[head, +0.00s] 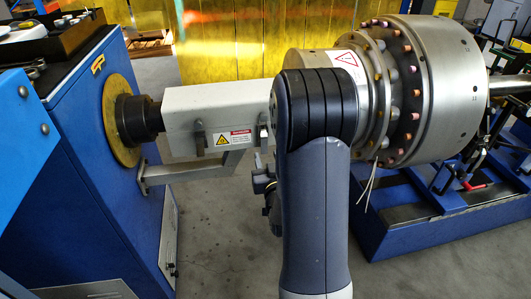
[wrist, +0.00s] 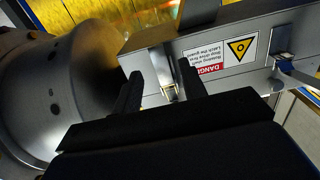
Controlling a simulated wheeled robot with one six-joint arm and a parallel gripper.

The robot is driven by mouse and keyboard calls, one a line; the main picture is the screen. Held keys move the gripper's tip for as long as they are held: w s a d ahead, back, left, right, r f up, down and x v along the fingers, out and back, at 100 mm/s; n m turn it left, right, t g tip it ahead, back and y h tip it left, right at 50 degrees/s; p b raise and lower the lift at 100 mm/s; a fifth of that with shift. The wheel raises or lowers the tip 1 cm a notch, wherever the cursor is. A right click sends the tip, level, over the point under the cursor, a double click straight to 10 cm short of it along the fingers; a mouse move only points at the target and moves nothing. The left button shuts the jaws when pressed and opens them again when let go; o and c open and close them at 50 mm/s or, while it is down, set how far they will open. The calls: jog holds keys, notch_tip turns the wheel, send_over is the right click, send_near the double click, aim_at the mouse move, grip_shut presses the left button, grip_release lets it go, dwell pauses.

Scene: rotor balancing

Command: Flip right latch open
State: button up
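The guard is a pale grey box (head: 215,110) over the shaft, with a warning label (head: 231,139) on its front. Its left latch (head: 199,141) shows in the head view. The right latch (head: 263,131) is beside my arm, partly hidden. The wrist view is turned over, with the label upside down. There the right latch (wrist: 169,91) shows between my fingers and the left latch (wrist: 284,60) is at the right. My gripper (wrist: 160,68) is open, with a finger on each side of the right latch. I cannot tell whether they touch it.
A large steel rotor (head: 450,90) with a bolted flange stands right of the guard; it fills the left of the wrist view. A blue drive cabinet (head: 90,170) is at the left. A bracket (head: 185,172) juts below the guard. A yellow curtain (head: 225,45) hangs behind.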

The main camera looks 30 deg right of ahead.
aim_at(264, 145)
jog(key=shift+x, duration=1.45)
grip_shut()
